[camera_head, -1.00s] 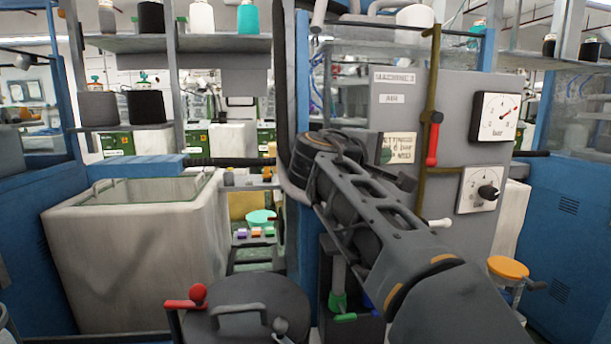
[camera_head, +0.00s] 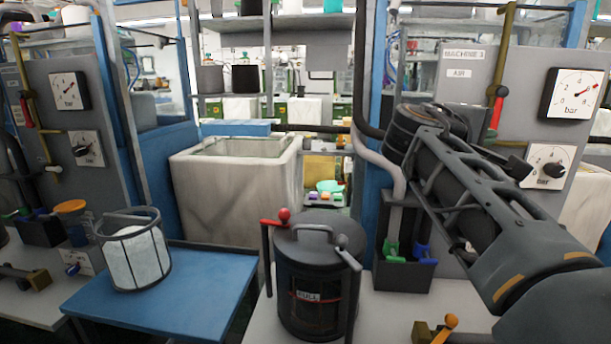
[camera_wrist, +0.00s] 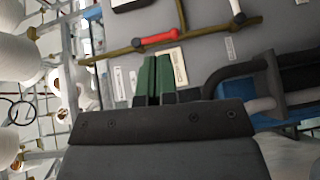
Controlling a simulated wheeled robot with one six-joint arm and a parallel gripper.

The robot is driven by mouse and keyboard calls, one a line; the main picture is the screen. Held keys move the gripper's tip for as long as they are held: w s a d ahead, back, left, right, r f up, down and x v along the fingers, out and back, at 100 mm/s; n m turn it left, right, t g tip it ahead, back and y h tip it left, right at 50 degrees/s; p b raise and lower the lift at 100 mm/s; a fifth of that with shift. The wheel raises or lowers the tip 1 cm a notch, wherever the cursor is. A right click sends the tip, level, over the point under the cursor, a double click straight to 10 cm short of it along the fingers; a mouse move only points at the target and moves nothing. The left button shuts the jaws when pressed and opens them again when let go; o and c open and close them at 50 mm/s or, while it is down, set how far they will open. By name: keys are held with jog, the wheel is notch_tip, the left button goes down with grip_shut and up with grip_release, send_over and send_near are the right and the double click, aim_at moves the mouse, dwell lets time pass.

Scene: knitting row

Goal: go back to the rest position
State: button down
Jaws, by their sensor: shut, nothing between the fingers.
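My gripper (camera_wrist: 155,80) shows in the wrist view as two green fingers side by side, shut with nothing between them. They point toward the grey panel of the machine, with a brass pipe and red handle (camera_wrist: 160,38) beyond their tips. In the head view my arm reaches from the lower right up toward the middle, in front of the grey machine panel (camera_head: 455,60). The gripper's fingers are hidden there behind the wrist. Whether the arm touches anything cannot be told.
A black lidded pot (camera_head: 312,295) stands on the pale bench below my arm. A black holder (camera_head: 400,275) with green and blue handles is beside it. A wire basket (camera_head: 135,255) with a white roll stands on a blue table (camera_head: 190,305). A large pale bin (camera_head: 235,195) is behind.

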jog(key=s+a+f+m+g+y+p, duration=0.4)
jog(key=s+a+f+y+p, duration=1)
jog(key=p, duration=0.8)
notch_tip(320, 180, down, 3)
jog(key=shift+a+r+m+y, duration=0.1)
jog(key=shift+a+m+y, duration=0.2)
jog(key=shift+y, duration=0.5)
